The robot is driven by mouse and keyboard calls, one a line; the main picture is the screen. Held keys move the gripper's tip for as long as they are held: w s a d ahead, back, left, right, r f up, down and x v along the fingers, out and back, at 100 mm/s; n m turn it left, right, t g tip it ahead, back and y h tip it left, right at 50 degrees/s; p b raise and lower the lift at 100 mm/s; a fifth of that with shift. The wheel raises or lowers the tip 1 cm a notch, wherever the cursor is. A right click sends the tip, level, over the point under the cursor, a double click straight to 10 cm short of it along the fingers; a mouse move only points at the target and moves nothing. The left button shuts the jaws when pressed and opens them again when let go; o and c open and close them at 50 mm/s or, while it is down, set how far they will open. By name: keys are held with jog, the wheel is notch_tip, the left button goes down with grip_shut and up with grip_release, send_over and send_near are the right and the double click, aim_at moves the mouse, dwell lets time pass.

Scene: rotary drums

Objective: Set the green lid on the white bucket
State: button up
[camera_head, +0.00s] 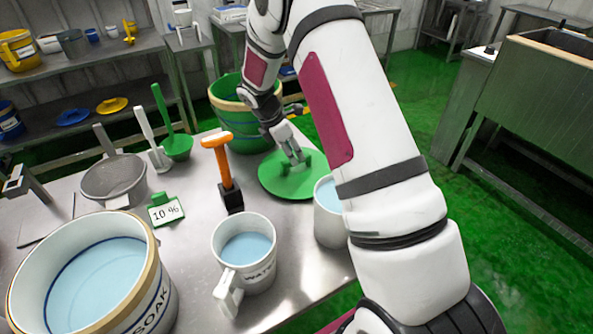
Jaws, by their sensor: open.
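The green lid (272,184) lies flat at the far right of the metal table, with a raised handle on top. My gripper (293,157) is open, pointing down at the lid's handle. Its fingers are at or just beside the handle; whether they touch it I cannot tell. A large white bucket (158,305) marked "SOAK", with a tan rim, stands open at the near left, filled with pale blue liquid. It is cut off by the frame edge, and nothing covers it.
A white jug (231,278) marked "WATER" stands centrally. Another white container (327,224) is partly hidden by my arm. An orange-handled tool (220,165), sieve (113,180), "10 %" sign (165,210) and green scoop (176,146) crowd the table. A green tub (232,110) stands behind the lid.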

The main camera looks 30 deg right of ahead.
jog(key=shift+x, duration=1.85)
jog(key=shift+s+f, duration=0.15)
jog(key=shift+f, duration=0.15)
grip_shut()
